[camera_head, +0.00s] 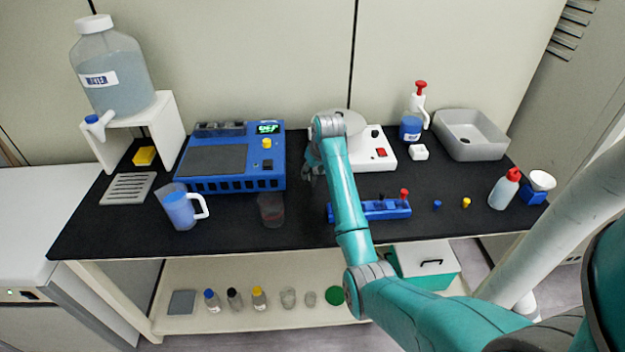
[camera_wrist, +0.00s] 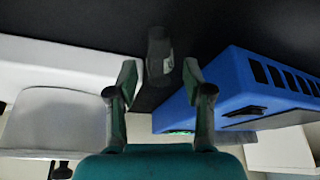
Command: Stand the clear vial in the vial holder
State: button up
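A clear glassy piece, which looks like the clear vial (camera_wrist: 158,52), shows in the wrist view against the black bench top. It lies in line with the space between my fingertips, with a gap on both sides. I cannot tell if it is upright. In the head view I cannot make it out near my gripper (camera_head: 309,172). My gripper is open, with both fingers (camera_wrist: 160,74) apart, between the blue machine and the white device. The blue rack that looks like the vial holder (camera_head: 390,213) is to its right, partly behind my arm, with red and dark tops on it.
The blue machine (camera_head: 228,160) is close on the left and the white device (camera_head: 375,157) on the right. A dark-tinted beaker (camera_head: 271,211) and a blue jug (camera_head: 182,209) stand near the front edge. Small blue (camera_head: 437,205) and yellow (camera_head: 466,202) pieces lie right of the rack.

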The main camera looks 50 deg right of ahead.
aim_at(313, 174)
jog(key=c, duration=0.7)
jog(key=shift+o, duration=0.2)
notch_tip(313, 174, up, 10)
